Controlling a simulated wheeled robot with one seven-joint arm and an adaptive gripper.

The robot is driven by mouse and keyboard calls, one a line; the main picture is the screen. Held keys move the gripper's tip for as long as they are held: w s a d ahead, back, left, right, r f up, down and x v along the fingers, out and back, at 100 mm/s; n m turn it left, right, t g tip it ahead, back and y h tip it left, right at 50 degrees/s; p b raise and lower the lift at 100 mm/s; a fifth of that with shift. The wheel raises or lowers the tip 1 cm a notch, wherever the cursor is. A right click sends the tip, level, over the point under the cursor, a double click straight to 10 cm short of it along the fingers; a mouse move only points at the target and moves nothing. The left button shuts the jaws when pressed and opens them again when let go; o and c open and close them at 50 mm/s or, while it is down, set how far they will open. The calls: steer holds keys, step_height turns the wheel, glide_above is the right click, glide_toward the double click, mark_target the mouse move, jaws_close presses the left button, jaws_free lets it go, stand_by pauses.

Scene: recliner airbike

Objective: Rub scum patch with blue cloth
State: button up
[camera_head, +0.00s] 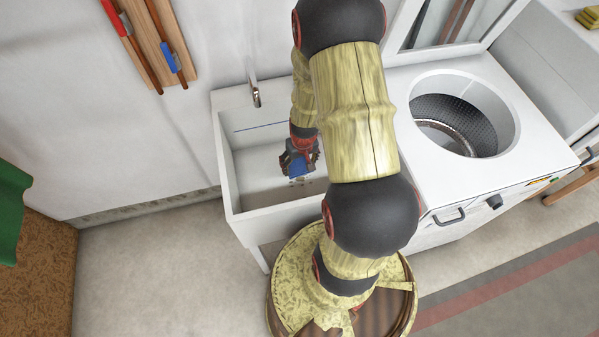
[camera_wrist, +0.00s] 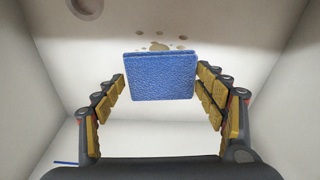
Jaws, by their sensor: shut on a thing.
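My gripper (camera_wrist: 160,78) is shut on the blue cloth (camera_wrist: 150,84), which shows as a textured blue rectangle between the fingers in the wrist view. In the head view my gripper (camera_head: 302,160) points down inside the white sink (camera_head: 246,212), with the blue cloth (camera_head: 295,169) at its tips. The scum patch (camera_wrist: 157,47) is a cluster of brownish spots on the sink's floor, just beyond the cloth's far edge. It also shows just below the cloth in the head view (camera_head: 299,183). The cloth may hide part of it. I cannot tell whether the cloth touches the sink floor.
Sink walls surround my gripper closely. A metal tap (camera_head: 255,93) is on the wall behind the sink. A white washing machine (camera_head: 530,137) with an open round drum stands to the right. A wooden board with red and blue handled tools (camera_head: 150,40) hangs at upper left.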

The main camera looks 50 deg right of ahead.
mark_target(300, 166)
steer(key=shift+f+b, duration=1.45)
steer(key=shift+f, duration=0.55)
steer(key=shift+f, duration=0.1)
steer(key=shift+f+b, duration=0.6)
steer(key=shift+b, duration=0.05)
steer(key=shift+f+b, duration=0.3)
steer(key=shift+f, duration=0.05)
stand_by(0.3)
steer(key=shift+s, duration=0.15)
